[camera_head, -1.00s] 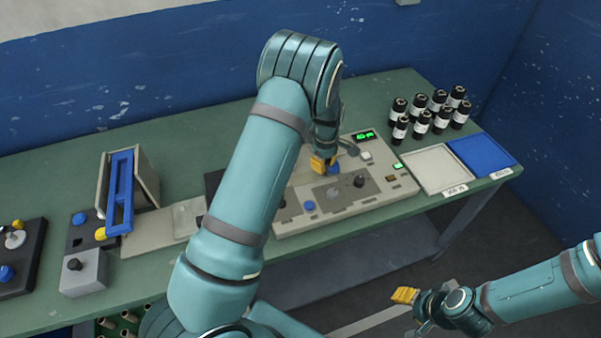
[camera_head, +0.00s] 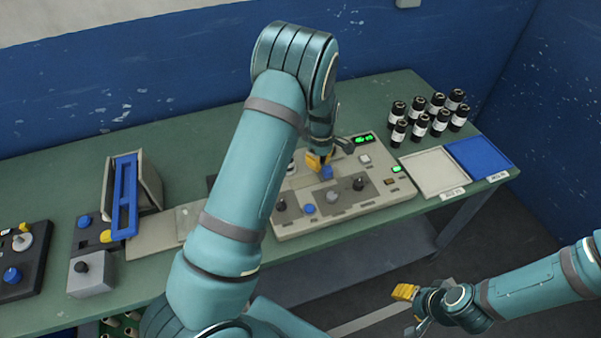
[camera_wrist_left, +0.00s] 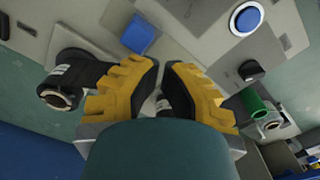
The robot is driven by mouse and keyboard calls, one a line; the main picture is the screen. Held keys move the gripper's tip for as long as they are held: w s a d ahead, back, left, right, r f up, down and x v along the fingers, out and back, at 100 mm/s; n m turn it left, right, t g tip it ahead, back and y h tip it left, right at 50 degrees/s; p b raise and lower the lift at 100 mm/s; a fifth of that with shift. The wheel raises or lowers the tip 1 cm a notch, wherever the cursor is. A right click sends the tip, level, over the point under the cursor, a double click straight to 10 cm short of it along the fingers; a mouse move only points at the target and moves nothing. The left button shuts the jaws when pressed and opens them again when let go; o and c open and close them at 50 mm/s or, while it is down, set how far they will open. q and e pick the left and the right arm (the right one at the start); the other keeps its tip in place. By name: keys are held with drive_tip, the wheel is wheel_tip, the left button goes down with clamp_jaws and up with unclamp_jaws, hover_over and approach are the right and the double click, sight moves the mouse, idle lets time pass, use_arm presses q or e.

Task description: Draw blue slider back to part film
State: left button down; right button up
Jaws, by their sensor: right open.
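The blue slider block (camera_head: 327,172) sits on the pale control panel (camera_head: 350,214), right by my left gripper (camera_head: 318,160). In the left wrist view the blue block (camera_wrist_left: 138,34) lies beyond the yellow fingertips (camera_wrist_left: 162,64), a little to the left, and looks apart from them. The left fingers are close together with only a narrow gap, and I see nothing blue between them. Whether they are fully shut is unclear. No film is clearly visible; my left arm hides part of the panel. My right gripper (camera_head: 404,293) is open and empty, in front of the table.
The panel carries a round blue button (camera_head: 309,209), a black knob (camera_head: 359,184) and green displays (camera_head: 364,139). Several black cylinders (camera_head: 438,120) stand at the back right, behind a cream tray (camera_head: 458,189) and a blue tray (camera_head: 496,174). A blue frame (camera_head: 124,195) stands at left.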

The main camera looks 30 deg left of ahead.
use_arm(q)
wheel_tip(320, 180, up, 4)
drive_tip(key=p, duration=0.2)
drive_tip(key=shift+d+r+p, duration=0.1)
drive_tip(key=shift+p, duration=0.2)
idle(0.4)
